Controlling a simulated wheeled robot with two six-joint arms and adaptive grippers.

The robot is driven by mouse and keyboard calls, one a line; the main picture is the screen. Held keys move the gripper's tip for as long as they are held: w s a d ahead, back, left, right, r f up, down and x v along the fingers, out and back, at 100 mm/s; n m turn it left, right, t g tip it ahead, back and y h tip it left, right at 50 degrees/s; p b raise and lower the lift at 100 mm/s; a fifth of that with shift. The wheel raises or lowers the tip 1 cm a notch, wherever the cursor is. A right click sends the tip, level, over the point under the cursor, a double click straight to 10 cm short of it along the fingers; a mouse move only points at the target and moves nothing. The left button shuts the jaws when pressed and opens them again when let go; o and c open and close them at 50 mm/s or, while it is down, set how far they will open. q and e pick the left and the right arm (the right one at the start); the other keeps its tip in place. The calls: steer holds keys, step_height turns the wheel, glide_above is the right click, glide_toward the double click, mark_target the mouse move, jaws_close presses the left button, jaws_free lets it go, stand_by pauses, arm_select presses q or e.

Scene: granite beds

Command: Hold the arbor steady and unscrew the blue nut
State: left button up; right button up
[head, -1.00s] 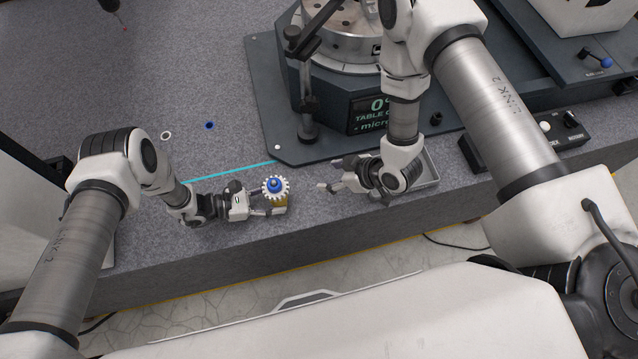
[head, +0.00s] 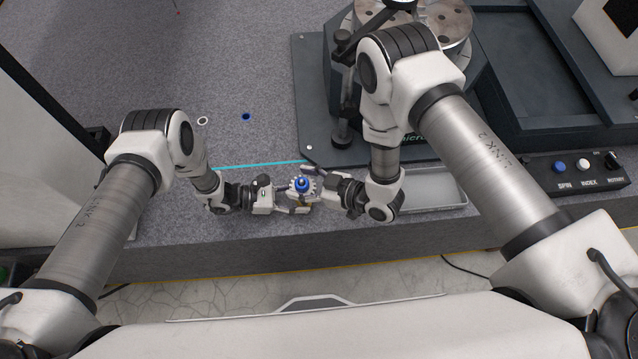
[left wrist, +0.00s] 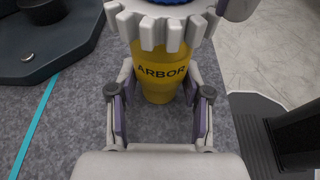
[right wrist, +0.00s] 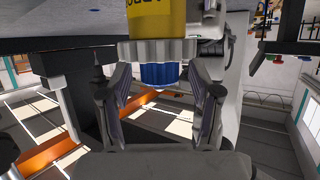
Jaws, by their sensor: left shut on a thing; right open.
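The yellow arbor (left wrist: 160,80), marked ARBOR, stands upright on the bench near its front edge. A white toothed wheel (left wrist: 160,27) sits on its top, with the blue nut (head: 302,184) above that. My left gripper (left wrist: 162,85) is shut on the yellow body below the wheel. My right gripper (right wrist: 160,75) is open at the nut from the right. In the right wrist view, which appears upside down, the blue nut (right wrist: 158,75) lies between its fingers with gaps on both sides. The arbor's base is hidden in the head view.
A grey tray (head: 440,184) lies to the right of my right gripper, and a control box (head: 575,176) is beyond it. The rotary table (head: 450,22) stands behind. A white ring (head: 203,121) and a blue ring (head: 246,117) lie on the open bench at the back left.

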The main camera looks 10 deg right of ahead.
steer(key=shift+a+f, duration=0.1)
steer(key=shift+a, duration=0.05)
jaws_close()
stand_by(0.4)
steer(key=shift+r, duration=2.55)
arm_select(q)
steer(key=o, duration=1.4)
steer(key=shift+c, duration=0.2)
